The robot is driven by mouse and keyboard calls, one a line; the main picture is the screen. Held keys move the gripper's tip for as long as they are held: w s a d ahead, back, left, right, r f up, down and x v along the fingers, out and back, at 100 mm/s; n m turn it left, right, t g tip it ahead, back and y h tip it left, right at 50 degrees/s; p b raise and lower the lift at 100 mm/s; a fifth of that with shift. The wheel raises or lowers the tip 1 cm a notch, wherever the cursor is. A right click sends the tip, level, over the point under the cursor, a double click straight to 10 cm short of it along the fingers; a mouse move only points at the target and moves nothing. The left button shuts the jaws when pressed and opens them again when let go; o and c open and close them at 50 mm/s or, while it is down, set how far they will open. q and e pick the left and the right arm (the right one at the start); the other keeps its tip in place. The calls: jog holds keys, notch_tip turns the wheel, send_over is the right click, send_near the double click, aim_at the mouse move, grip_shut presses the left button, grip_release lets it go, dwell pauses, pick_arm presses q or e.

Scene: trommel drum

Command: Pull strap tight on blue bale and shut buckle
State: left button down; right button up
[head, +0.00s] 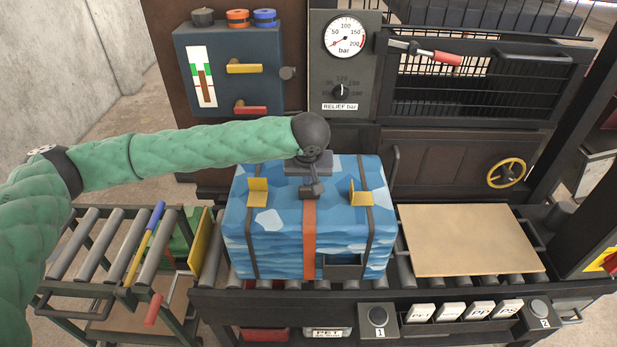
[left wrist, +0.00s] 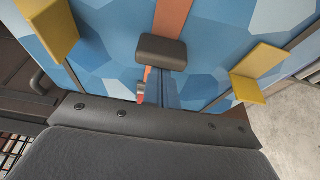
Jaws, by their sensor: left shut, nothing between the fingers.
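The blue bale (head: 262,222) sits on the roller table, with an orange-red strap (head: 309,240) running down its middle front; the strap also shows in the left wrist view (left wrist: 173,16). A dark block (left wrist: 162,52), which looks like part of the buckle, lies across the strap on the bale's top. My left gripper (head: 317,187) is over the bale's top, close to this block; its fingers are shut and empty. I cannot tell whether it touches the block. The gripper hides part of the strap and buckle. My right gripper is not in view.
Two yellow brackets (head: 257,191) (head: 360,192) stand up from the bale's top on either side of the strap. Dark bands run beside them. A tan board (head: 470,240) lies on the rollers at right. A side roller stand (head: 95,245) is at left. A gauge panel (head: 344,60) stands behind.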

pick_arm(q)
jog(key=s, duration=0.6)
jog(key=shift+s+f, duration=0.1)
jog(key=shift+f, duration=0.1)
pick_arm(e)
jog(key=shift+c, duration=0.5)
